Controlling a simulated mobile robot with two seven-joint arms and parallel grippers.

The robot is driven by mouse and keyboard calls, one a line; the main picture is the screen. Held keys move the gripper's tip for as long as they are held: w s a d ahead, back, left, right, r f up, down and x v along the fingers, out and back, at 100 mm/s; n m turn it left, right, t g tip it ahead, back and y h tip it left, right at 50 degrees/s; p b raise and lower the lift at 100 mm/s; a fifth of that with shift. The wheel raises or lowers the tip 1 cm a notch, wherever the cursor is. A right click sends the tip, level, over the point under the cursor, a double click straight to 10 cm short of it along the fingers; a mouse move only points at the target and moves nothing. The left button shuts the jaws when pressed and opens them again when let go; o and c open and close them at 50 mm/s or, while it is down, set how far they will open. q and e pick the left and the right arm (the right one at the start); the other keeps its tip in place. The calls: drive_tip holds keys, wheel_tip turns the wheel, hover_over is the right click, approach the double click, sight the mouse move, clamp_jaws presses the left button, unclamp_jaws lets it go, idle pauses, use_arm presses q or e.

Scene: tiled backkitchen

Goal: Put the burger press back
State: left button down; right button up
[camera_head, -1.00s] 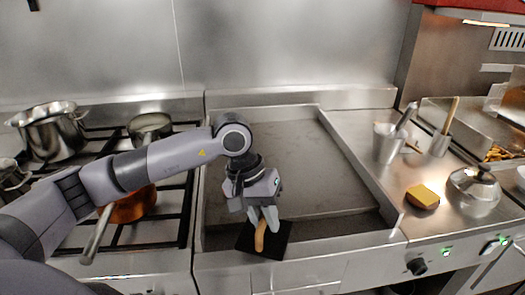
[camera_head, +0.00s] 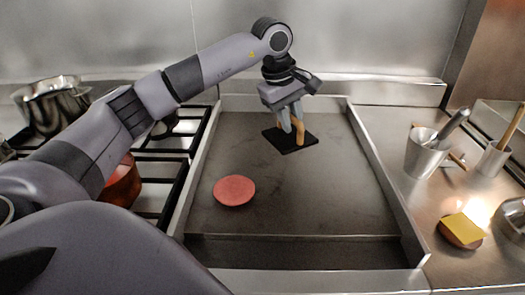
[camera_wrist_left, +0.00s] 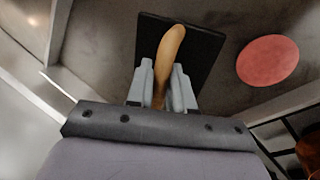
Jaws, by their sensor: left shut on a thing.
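The burger press is a flat black square plate (camera_head: 279,143) with a curved wooden handle (camera_head: 298,128). My left gripper (camera_head: 291,128) is shut on the handle, and the plate is below the fingers, over the back part of the griddle. I cannot tell whether the plate touches the surface. In the left wrist view the wooden handle (camera_wrist_left: 171,45) stands between the two fingers, with the black plate (camera_wrist_left: 205,50) beyond. A round red patty (camera_head: 234,190) lies on the griddle, apart from the press, toward the front left. My right gripper is not in view.
The griddle (camera_head: 330,190) has raised metal rims and is otherwise clear. On the right counter are a metal cup with utensils (camera_head: 424,155), a second utensil cup (camera_head: 494,160) and a cheese-topped patty (camera_head: 460,233). A stove with a pot (camera_head: 55,108) and a copper pan (camera_head: 122,183) is left.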

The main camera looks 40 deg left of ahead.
use_arm(q)
drive_tip(key=w+a+r+n+y+b, duration=0.1)
drive_tip(key=a+r+n+y+b, duration=0.15)
drive_tip(key=a+r+n, duration=0.85)
drive_tip(key=shift+n+g+y, duration=0.3)
drive_tip(key=shift+n+y, duration=0.05)
drive_tip(key=shift+n, duration=0.15)
drive_tip(key=shift+w+a+f+b, duration=0.1)
drive_tip(key=shift+a+f+b, duration=0.05)
drive_tip(key=shift+f, duration=3.25)
drive_tip(key=shift+a+f+b, duration=0.1)
drive_tip(key=shift+a+f, duration=0.1)
drive_tip(key=shift+f, duration=3.15)
drive_tip(key=shift+w+a+f+b, duration=0.1)
drive_tip(key=shift+a+f+b, duration=0.05)
drive_tip(key=shift+f, duration=3.25)
drive_tip(key=shift+f, duration=0.1)
drive_tip(key=c, duration=1)
unclamp_jaws()
drive_tip(key=shift+s, duration=0.15)
drive_tip(key=shift+f, duration=0.1)
